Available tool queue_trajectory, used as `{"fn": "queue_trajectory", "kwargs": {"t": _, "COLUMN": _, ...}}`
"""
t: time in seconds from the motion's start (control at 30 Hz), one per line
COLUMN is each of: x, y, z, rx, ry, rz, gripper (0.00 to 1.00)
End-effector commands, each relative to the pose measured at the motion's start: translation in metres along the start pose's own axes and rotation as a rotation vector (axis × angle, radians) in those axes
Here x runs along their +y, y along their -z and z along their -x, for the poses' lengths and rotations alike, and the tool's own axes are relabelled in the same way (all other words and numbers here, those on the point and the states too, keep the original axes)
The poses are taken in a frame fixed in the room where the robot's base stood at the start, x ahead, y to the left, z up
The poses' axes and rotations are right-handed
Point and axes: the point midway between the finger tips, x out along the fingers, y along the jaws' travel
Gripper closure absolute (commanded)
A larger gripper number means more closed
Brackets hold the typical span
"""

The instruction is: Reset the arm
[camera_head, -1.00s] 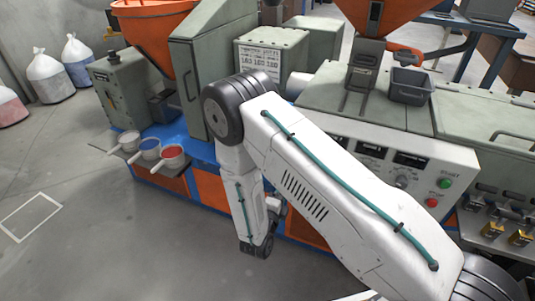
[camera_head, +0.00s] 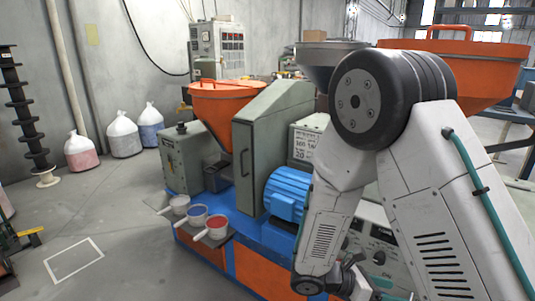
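My arm (camera_head: 440,190) fills the right side of the head view. Its big dark elbow joint (camera_head: 385,98) is high in front of the machine, and the forearm (camera_head: 332,215) hangs down from it. The wrist (camera_head: 335,283) is near the bottom edge, in front of the machine's control panel. My gripper's fingers do not show clearly; they are hidden or out of the frame. I see nothing held.
A machine with an orange hopper (camera_head: 224,95) and a blue motor (camera_head: 288,193) stands close to my arm. Several scoops, one with red contents (camera_head: 216,227), sit on its left shelf. Sacks (camera_head: 122,136) stand by the wall. The floor at left (camera_head: 110,225) is mostly clear.

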Motion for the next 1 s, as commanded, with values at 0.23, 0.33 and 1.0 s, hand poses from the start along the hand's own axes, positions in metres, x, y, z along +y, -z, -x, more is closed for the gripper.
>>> {"fn": "queue_trajectory", "kwargs": {"t": 0.23, "x": -0.072, "y": -0.041, "z": 0.01, "rx": 0.326, "ry": 0.237, "rz": -0.481, "gripper": 0.41}}
{"fn": "queue_trajectory", "kwargs": {"t": 0.33, "x": -0.097, "y": -0.052, "z": 0.018, "rx": 0.447, "ry": 0.332, "rz": -0.654, "gripper": 0.41}}
{"fn": "queue_trajectory", "kwargs": {"t": 1.0, "x": -0.219, "y": -0.12, "z": 0.073, "rx": 1.217, "ry": 0.756, "rz": -1.448, "gripper": 0.41}}
